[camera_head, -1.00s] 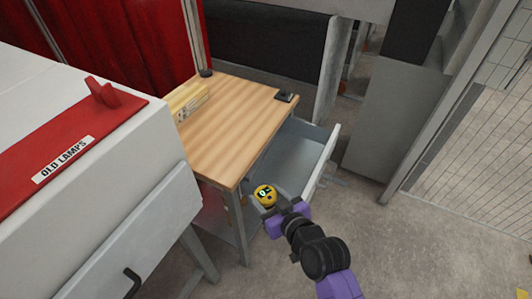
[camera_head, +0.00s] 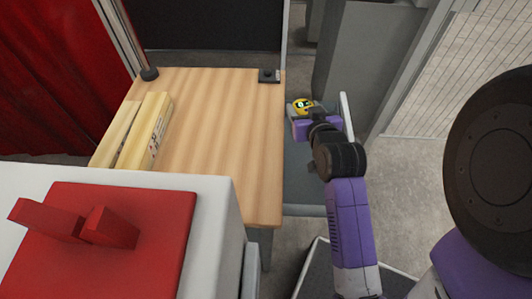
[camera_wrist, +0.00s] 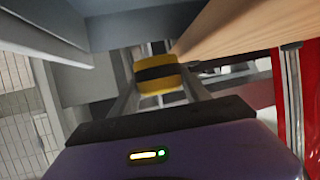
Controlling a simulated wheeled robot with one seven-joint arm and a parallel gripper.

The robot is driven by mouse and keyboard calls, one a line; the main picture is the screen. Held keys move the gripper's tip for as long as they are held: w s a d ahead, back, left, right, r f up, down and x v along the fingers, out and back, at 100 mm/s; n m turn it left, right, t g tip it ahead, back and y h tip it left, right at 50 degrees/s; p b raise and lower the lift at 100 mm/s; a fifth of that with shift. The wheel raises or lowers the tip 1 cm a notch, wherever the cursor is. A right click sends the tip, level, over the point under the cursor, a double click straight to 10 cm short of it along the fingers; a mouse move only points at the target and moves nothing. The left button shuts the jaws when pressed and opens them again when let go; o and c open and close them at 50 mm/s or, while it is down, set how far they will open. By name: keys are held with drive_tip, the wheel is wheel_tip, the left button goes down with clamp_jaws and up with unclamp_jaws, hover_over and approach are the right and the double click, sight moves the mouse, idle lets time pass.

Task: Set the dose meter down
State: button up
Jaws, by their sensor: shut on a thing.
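The dose meter (camera_head: 303,105) is a round yellow thing with a dark face and a small display. My gripper (camera_head: 306,115) is shut on it beside the table's right edge, at the open drawer (camera_head: 302,180). In the wrist view the dose meter (camera_wrist: 157,74) shows as a yellow cylinder with a black band. I cannot tell whether the meter touches the drawer. The wooden table (camera_head: 222,135) has a wide bare top left of my gripper.
Yellowish boxes (camera_head: 150,132) lie at the table's left. A small black device (camera_head: 268,76) sits at its back right corner and a dark round post foot (camera_head: 149,73) at the back left. A grey cabinet (camera_head: 365,75) is behind right.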

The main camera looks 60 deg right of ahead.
drive_tip(key=shift+d+f, duration=0.15)
drive_tip(key=shift+d, duration=0.05)
wheel_tip(320, 180, down, 13)
drive_tip(key=shift+f+b, duration=0.15)
drive_tip(key=shift+b, duration=0.85)
drive_tip(key=w+d, duration=0.1)
drive_tip(key=d, duration=0.1)
drive_tip(key=w+d, duration=0.1)
drive_tip(key=shift+w+d+p, duration=0.2)
drive_tip(key=shift+d+p, duration=0.1)
drive_tip(key=shift+d, duration=0.1)
drive_tip(key=shift+a+f, duration=0.2)
drive_tip(key=shift+f, duration=0.35)
drive_tip(key=shift+f, duration=0.1)
drive_tip(key=shift+f, duration=0.15)
drive_tip(key=o, duration=1.6)
